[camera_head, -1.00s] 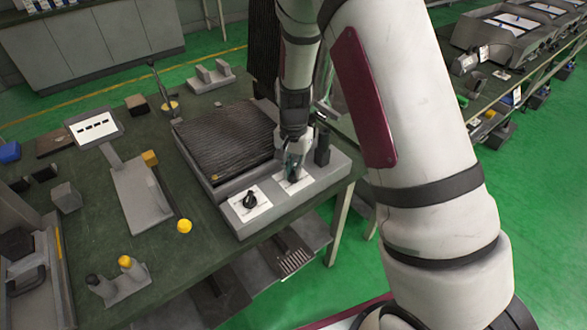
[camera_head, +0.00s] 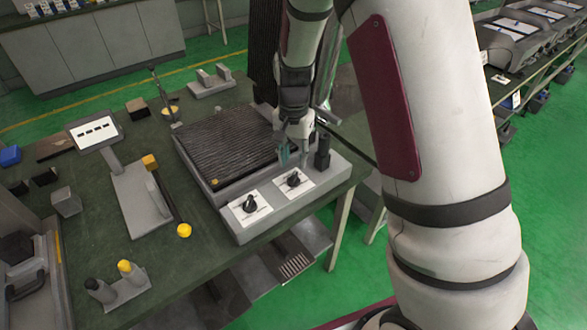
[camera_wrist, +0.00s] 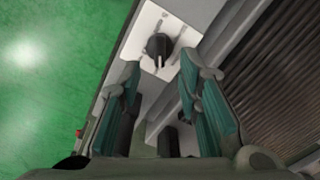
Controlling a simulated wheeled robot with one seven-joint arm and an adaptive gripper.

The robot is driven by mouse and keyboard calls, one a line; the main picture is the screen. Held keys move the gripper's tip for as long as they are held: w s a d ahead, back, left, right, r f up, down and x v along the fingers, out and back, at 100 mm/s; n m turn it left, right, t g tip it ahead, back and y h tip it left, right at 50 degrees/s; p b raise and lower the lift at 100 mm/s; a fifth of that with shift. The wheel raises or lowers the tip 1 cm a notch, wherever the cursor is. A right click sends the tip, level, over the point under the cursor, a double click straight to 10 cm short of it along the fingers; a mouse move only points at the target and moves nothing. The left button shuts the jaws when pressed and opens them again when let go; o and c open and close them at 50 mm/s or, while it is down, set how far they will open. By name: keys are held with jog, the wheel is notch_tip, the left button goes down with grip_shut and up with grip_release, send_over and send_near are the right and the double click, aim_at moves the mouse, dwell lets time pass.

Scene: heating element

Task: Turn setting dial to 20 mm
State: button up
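Two black dials on white label plates sit on the front ledge of a grey heating unit (camera_head: 228,213): a left dial (camera_head: 250,204) and a right dial (camera_head: 293,179). The labels are too small to read, so I cannot tell which is the setting dial. My gripper (camera_head: 289,156) is just behind the right dial in the head view, apart from it. In the wrist view my gripper (camera_wrist: 159,78) is open, with nothing between its teal-padded fingers. One black dial (camera_wrist: 159,46) on a white plate shows beyond the fingertips, its pointer toward the gripper.
A dark ribbed plate (camera_head: 222,142) lies behind the ledge. A black upright cylinder (camera_head: 322,152) stands right of the gripper. Space in front of the dials is clear.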

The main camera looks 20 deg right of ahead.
aim_at(294, 175)
notch_tip(294, 175, up, 6)
jog(key=shift+f, duration=0.1)
dwell(0.5)
jog(key=s+r+n+t, duration=0.2)
jog(key=s+r+n, duration=0.2)
jog(key=s+r, duration=0.85)
jog(key=s+r+n+t, duration=0.1)
jog(key=s+r+n, duration=0.1)
jog(key=s, duration=0.5)
jog(key=s+r+n+t, duration=0.2)
jog(key=s+r, duration=0.1)
jog(key=s, duration=0.4)
jog(key=shift+d+r, duration=0.25)
jog(key=shift+d, duration=0.05)
